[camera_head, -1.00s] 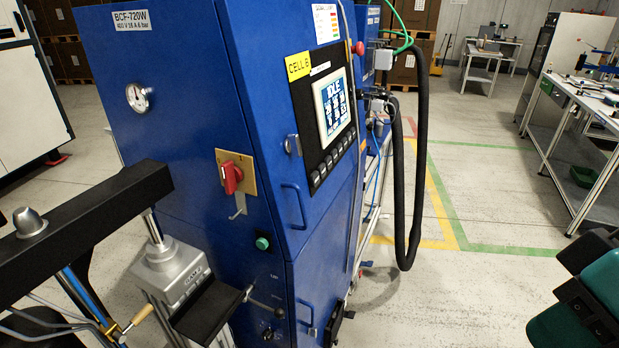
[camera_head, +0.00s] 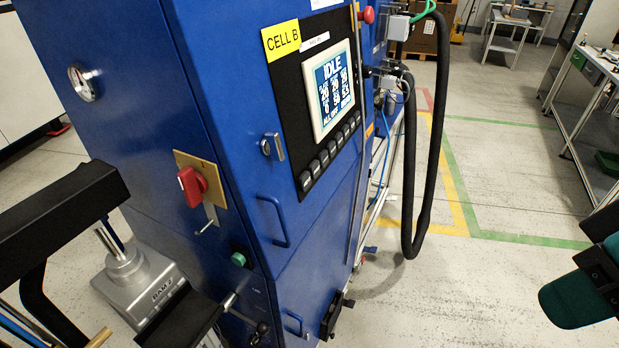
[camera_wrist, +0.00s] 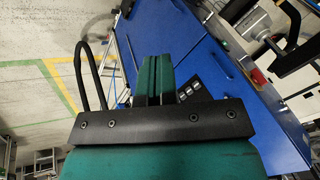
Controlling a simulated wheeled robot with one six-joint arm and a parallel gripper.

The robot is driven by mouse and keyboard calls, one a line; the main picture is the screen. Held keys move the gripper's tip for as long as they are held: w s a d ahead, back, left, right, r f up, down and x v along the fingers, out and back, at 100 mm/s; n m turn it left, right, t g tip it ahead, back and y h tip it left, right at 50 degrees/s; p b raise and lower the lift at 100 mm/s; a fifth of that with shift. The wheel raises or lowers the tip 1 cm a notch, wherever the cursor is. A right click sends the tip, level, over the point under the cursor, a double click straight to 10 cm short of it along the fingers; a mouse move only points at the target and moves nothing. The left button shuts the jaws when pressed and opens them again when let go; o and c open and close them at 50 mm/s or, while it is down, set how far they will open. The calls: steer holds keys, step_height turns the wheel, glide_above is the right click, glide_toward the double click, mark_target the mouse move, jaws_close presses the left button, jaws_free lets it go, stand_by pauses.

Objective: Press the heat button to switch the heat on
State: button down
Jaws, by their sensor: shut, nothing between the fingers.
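A row of small dark buttons (camera_head: 332,151) runs along the lower edge of the black control panel on the blue cabinet (camera_head: 230,100). Their labels are too small to read, so I cannot tell which is the heat button. The screen (camera_head: 331,90) above them reads IDLE. In the wrist view, some of the buttons (camera_wrist: 189,91) show just right of my gripper (camera_wrist: 155,62). Its two green fingers are together, with nothing between them. They appear in front of the cabinet, apart from the buttons as far as I can tell. In the head view only a green part of my arm shows at the right edge.
A red rotary switch (camera_head: 192,186), a green button (camera_head: 238,259) and a door handle (camera_head: 273,222) stick out of the cabinet. A black hose (camera_head: 437,150) hangs beyond the panel. The floor (camera_head: 480,290) right of the cabinet is clear. A workbench (camera_head: 592,95) stands at the far right.

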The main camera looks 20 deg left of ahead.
mark_target(305, 182)
steer(key=w+a+f+t+y+b, duration=0.1)
steer(key=w+a+f+t+y, duration=0.2)
steer(key=w+a, duration=0.45)
steer(key=w+a+f+t+y+b, duration=0.15)
steer(key=w+a+y, duration=0.35)
steer(key=a, duration=0.5)
steer(key=w+a+f+m+t+h+b, duration=0.1)
steer(key=w+f+m+t, duration=0.3)
steer(key=t, duration=0.6)
steer(key=shift+w+a+f+m, duration=0.15)
steer(key=shift+w+f+m, duration=0.2)
steer(key=shift+w+m, duration=0.65)
steer(key=shift+w, duration=0.15)
steer(key=w+a+f+p, duration=0.1)
steer(key=a+p, duration=0.7)
steer(key=p, duration=0.9)
steer(key=shift+a, duration=0.2)
steer(key=shift+w+f, duration=0.1)
steer(key=shift+f, duration=0.15)
